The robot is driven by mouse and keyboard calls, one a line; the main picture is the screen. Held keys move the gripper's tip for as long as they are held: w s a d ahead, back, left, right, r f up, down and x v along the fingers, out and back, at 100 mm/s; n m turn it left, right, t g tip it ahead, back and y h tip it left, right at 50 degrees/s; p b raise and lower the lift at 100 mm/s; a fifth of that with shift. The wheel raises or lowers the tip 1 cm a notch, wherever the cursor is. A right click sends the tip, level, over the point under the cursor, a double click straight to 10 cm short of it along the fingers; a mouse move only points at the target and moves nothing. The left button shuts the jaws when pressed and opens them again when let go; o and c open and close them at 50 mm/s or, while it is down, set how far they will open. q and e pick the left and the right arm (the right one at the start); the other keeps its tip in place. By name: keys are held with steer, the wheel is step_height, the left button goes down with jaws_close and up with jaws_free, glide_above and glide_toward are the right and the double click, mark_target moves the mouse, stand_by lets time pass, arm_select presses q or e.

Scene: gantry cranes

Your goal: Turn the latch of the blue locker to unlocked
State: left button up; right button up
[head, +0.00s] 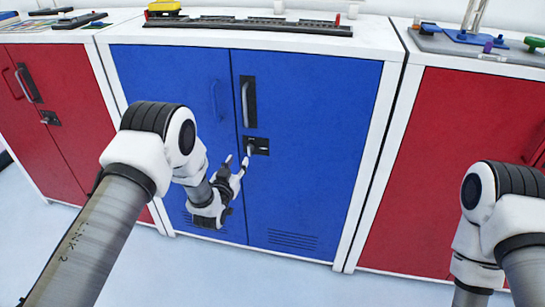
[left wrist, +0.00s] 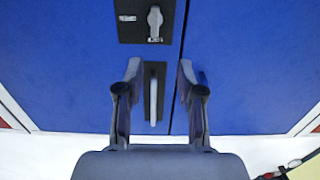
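The blue locker (head: 312,140) has two doors. A black latch plate (head: 262,146) with a small grey turn knob (head: 250,149) sits on the right door, below a dark handle plate (head: 248,100) with a pale bar. My left gripper (head: 237,160) is open and empty, its fingertips close to the latch in the head view. The left wrist view shows the open fingers (left wrist: 159,64) apart, with the knob (left wrist: 154,22) beyond their tips and the handle bar (left wrist: 153,98) appearing between them. I see no contact with the knob. My right gripper is out of view.
Red lockers stand to the left (head: 55,120) and right (head: 450,150) of the blue one. A yellow toy (head: 164,7) and a dark rail (head: 250,26) lie on the blue locker's white top. The pale floor (head: 270,285) in front is clear.

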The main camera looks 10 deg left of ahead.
mark_target(248, 147)
arm_select(q)
steer(key=shift+t, duration=0.3)
steer(key=w+b, duration=0.1)
steer(key=w, duration=0.2)
steer(key=w+b, duration=0.1)
steer(key=w, duration=0.2)
steer(key=w+d+f+b, duration=0.1)
steer(key=w, duration=0.2)
steer(key=shift+w, duration=0.3)
jaws_close()
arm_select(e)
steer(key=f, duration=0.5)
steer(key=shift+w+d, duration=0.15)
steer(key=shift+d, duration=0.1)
